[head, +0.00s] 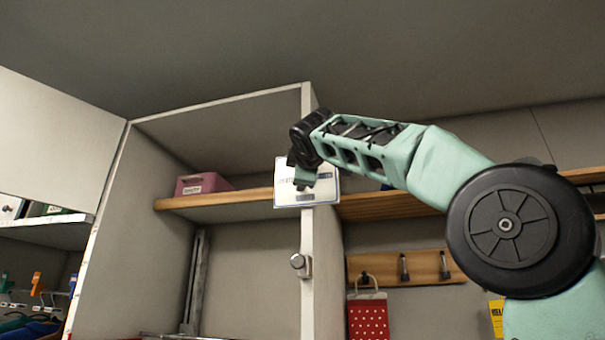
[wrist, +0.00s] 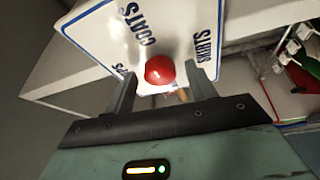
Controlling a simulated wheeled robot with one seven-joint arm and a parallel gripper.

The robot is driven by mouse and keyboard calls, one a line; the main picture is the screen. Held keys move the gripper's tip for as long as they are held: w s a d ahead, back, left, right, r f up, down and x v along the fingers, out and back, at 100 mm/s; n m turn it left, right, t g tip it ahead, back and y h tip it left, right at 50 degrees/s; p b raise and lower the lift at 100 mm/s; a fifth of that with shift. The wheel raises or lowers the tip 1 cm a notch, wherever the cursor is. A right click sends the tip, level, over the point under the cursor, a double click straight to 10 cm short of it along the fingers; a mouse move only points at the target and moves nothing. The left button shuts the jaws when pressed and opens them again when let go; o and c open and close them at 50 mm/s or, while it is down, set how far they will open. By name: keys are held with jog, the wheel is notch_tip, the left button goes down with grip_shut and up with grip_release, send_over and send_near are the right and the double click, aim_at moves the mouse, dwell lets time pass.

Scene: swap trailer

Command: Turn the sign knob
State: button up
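The white sign (head: 327,192) with a blue border is mounted on the front edge of the wardrobe's upright panel in the head view. In the wrist view the sign (wrist: 112,30) fills the upper middle, with "COATS" and a partly cut-off word like "SHIRTS" in dark letters. My gripper (wrist: 160,76) is open, with one finger on each side of the knob and gaps visible between. In the head view my gripper (head: 304,180) is in front of the sign and hides the knob.
A wooden shelf (head: 230,200) holds a pink box (head: 202,183) left of the panel. A hook rail (head: 408,267) with a red dotted item (head: 368,317) is at the right.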

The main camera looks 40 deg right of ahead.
jog(key=b+v, duration=0.5)
jog(key=v, duration=1.2)
jog(key=shift+s, duration=0.2)
jog(key=shift+f, duration=0.15)
